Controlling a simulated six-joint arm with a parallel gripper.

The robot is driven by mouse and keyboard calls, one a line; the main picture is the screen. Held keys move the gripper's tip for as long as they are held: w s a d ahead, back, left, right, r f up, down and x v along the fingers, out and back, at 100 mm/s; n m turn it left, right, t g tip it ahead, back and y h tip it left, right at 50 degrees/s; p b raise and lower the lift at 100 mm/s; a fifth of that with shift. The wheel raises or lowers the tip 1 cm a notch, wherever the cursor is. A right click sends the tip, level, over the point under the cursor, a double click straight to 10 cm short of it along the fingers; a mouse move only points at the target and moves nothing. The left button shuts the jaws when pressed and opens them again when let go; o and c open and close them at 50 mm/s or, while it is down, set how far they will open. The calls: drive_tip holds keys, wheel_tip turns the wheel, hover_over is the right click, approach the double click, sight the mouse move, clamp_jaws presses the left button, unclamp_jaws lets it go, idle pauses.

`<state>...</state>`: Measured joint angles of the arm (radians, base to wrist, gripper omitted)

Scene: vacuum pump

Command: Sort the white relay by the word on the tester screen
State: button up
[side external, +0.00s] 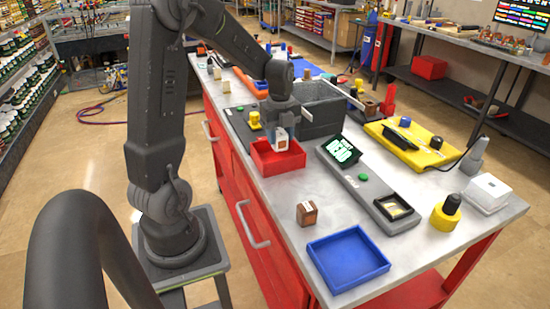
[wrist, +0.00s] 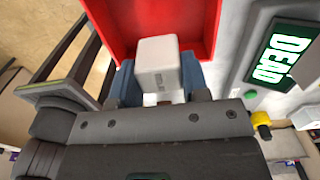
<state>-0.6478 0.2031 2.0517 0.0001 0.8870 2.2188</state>
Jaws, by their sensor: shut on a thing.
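The white relay (side external: 281,138) is between the fingers of my gripper (side external: 280,127), which is shut on it. It is over the red tray (side external: 266,163). In the wrist view the white relay (wrist: 159,62) shows between the blue-grey fingertips, with the red tray (wrist: 200,22) behind it. I cannot tell whether the relay touches the tray floor. The tester screen (side external: 342,151) reads "DEAD" in green, and the same word shows on the screen in the wrist view (wrist: 281,55). The blue tray (side external: 347,259) is empty at the front of the bench.
A brown block (side external: 307,212) stands between the red tray and the blue tray. The tester's long grey base (side external: 372,187) runs beside them. A dark grey bin (side external: 322,108) stands just behind the red tray. A yellow-and-black knob (side external: 446,213) is right of the tester.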

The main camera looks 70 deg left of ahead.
drive_tip(key=shift+f, duration=1.2)
drive_tip(key=o, duration=1.1)
wheel_tip(320, 180, up, 14)
drive_tip(key=s+d+n+t, duration=0.2)
drive_tip(key=s+d+n, duration=0.3)
drive_tip(key=d+n, duration=0.4)
drive_tip(key=s+d+n+t, duration=0.3)
drive_tip(key=s+d+n, duration=0.3)
drive_tip(key=d+n, duration=0.3)
drive_tip(key=d, duration=0.4)
drive_tip(key=shift+d+t, duration=0.3)
